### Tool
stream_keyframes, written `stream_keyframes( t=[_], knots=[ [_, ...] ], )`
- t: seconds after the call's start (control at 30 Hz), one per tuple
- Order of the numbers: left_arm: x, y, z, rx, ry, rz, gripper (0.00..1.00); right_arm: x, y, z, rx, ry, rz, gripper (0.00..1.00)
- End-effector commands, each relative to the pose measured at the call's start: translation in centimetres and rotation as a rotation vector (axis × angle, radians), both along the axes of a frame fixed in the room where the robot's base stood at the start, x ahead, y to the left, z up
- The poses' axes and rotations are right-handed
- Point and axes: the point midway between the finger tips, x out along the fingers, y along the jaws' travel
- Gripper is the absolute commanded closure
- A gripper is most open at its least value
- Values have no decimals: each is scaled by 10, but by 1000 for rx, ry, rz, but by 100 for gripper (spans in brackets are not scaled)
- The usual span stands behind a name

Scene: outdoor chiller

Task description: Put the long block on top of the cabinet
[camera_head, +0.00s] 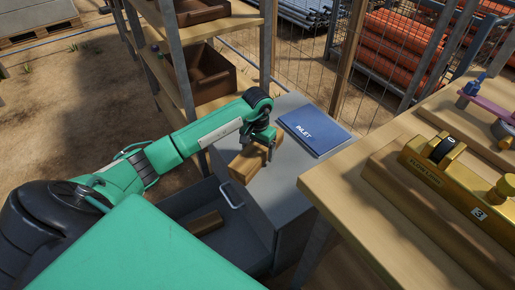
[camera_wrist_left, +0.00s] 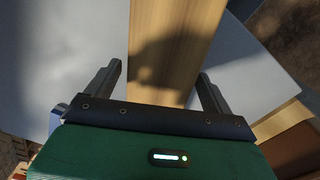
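A long wooden block (camera_head: 247,163) is at the left part of the grey cabinet (camera_head: 282,195) top, below my left gripper (camera_head: 265,141). It appears to rest there, but contact is hard to tell. In the left wrist view the block (camera_wrist_left: 172,45) runs up the picture between the two fingers of my left gripper (camera_wrist_left: 161,78). The fingers are apart, with a narrow gap showing on each side of the block. A second, shorter-looking wooden block (camera_head: 205,223) lies in the cabinet's open drawer (camera_head: 238,240). My right gripper is not in view.
A blue INLET booklet (camera_head: 316,131) lies on the cabinet's far part. A wooden table (camera_head: 345,195) with a yellow device (camera_head: 455,180) stands right of it. A shelf with brown bins (camera_head: 208,70) stands behind, left of the cabinet.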

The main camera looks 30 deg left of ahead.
Motion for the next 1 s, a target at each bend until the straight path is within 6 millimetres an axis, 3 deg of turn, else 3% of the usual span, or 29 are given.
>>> stream_keyframes(
  t=[0.33, 0.7, 1.0],
  knots=[
    [0, 0, 4, -2, 0, 1, 15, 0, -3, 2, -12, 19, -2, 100],
    [1, 1, 84, 2, -4, 0, 15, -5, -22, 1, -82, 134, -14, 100],
    [0, 0, 120, 0, -1, 0, 15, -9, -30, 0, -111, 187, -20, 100]
  ],
)
